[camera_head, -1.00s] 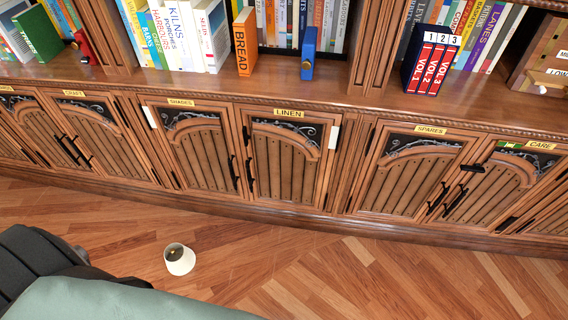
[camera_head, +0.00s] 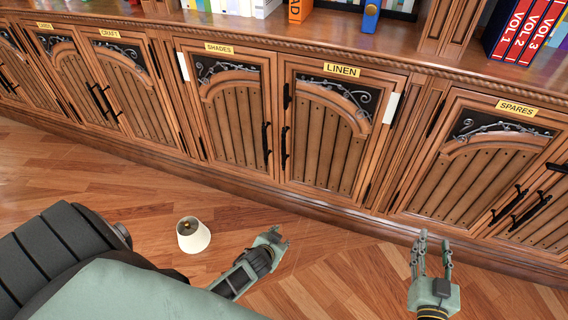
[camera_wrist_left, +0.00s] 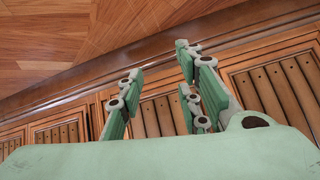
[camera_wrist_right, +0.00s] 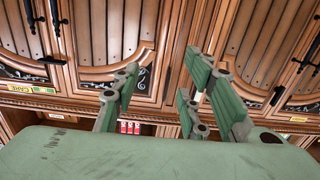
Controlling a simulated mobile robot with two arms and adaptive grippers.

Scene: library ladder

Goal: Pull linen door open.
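The linen door (camera_head: 325,134) is shut, under a yellow LINEN label (camera_head: 342,69), right of the shades door (camera_head: 229,112). Its dark vertical handle (camera_head: 284,147) is at its left edge. A black latch-like piece (camera_head: 287,96) sits above the handle. My left gripper (camera_head: 279,241) is low in front of the cabinet, below the linen door and apart from it. In the left wrist view its fingers (camera_wrist_left: 157,95) are spread and empty. My right gripper (camera_head: 432,246) is below the spares door (camera_head: 481,165), fingers apart and empty; it also shows in the right wrist view (camera_wrist_right: 160,100).
A small white lampshade-like cup (camera_head: 194,236) stands on the wooden floor left of my left gripper. White strips (camera_head: 391,108) are on the frame beside the linen and shades doors. Books (camera_head: 528,28) stand on the shelf above. The floor before the doors is otherwise clear.

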